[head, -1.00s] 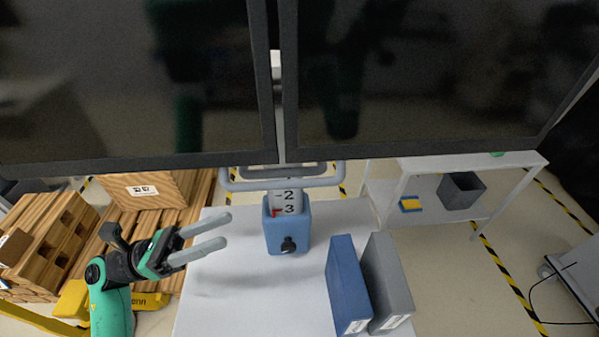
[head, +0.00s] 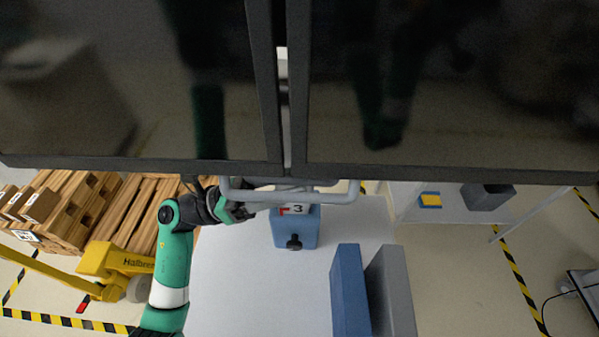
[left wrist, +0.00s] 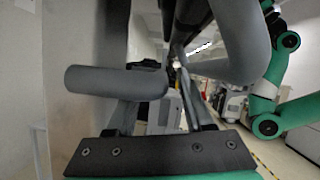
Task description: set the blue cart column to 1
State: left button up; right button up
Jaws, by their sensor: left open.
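The blue cart column has a blue base block (head: 296,230) with a black knob (head: 294,242) on its front. Its white scale (head: 301,209) shows a 3 beside a red mark; the part above is hidden behind the grey tube handle (head: 328,197). My left gripper (head: 262,194) is open at the left part of this handle, its fingers partly hidden by the tube. In the left wrist view grey tube parts (left wrist: 235,40) lie close ahead; whether a tube lies between the fingers I cannot tell. My right gripper is out of view.
Two large dark panels (head: 440,90) fill the upper head view, just above the handle. A blue box (head: 348,290) and a grey box (head: 390,290) stand on the white table (head: 250,290). Wooden pallets (head: 130,215) and a yellow machine (head: 118,260) stand left.

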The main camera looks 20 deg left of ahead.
pick_arm(q)
jog(key=shift+x, duration=0.9)
grip_shut()
jog(key=shift+f, duration=0.1)
dwell(0.7)
